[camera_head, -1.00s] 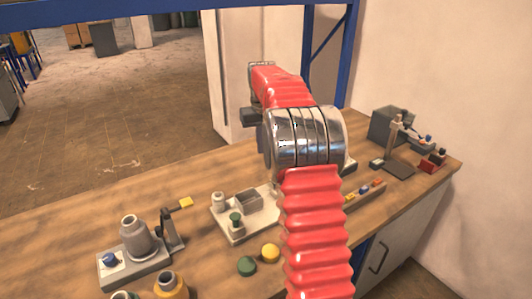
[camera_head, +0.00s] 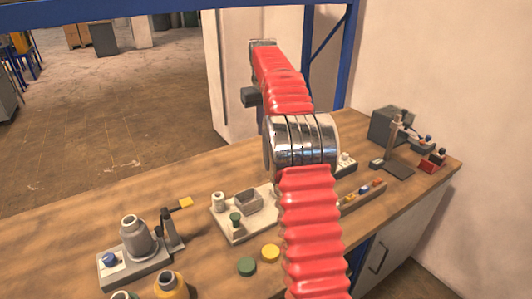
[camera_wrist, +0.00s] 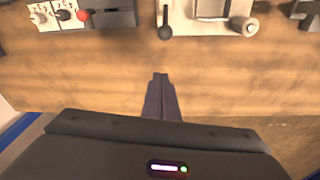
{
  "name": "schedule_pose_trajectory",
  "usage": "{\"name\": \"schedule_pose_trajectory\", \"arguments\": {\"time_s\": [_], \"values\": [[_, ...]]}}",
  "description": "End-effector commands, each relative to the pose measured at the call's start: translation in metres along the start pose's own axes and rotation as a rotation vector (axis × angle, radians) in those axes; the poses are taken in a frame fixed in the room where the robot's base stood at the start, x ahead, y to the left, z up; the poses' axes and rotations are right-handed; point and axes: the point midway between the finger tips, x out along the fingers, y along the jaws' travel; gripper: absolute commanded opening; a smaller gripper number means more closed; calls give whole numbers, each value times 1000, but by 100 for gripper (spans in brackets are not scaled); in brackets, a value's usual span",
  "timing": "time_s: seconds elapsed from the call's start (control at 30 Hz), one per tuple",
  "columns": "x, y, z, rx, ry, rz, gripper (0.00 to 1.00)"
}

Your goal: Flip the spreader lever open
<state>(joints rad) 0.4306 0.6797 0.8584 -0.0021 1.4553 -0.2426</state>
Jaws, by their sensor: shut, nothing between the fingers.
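In the wrist view a thin metal lever with a dark ball knob (camera_wrist: 165,31) hangs at the left end of a pale plate (camera_wrist: 192,27). The head view does not show my fingertips.
The pale plate also carries a grey open box (camera_head: 248,200). A grey canister (camera_head: 136,236) stands on the left base. A white panel with a red knob (camera_wrist: 82,15) lies left of the lever in the wrist view. The wood around my fingers is clear.

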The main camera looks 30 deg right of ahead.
Motion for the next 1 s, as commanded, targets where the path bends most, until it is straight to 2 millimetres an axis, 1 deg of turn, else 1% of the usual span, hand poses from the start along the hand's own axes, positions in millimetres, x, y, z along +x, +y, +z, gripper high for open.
{"name": "schedule_pose_trajectory", "arguments": {"time_s": [0.17,0.27,0.73,0.77,0.8,1.0], "values": [[14,0,0,0,-2,-1,0],[27,0,1,0,-3,-1,0],[99,0,1,0,-3,-1,0],[101,0,2,0,-2,0,0],[96,0,5,1,1,0,0],[90,0,22,0,1,-1,0]]}}
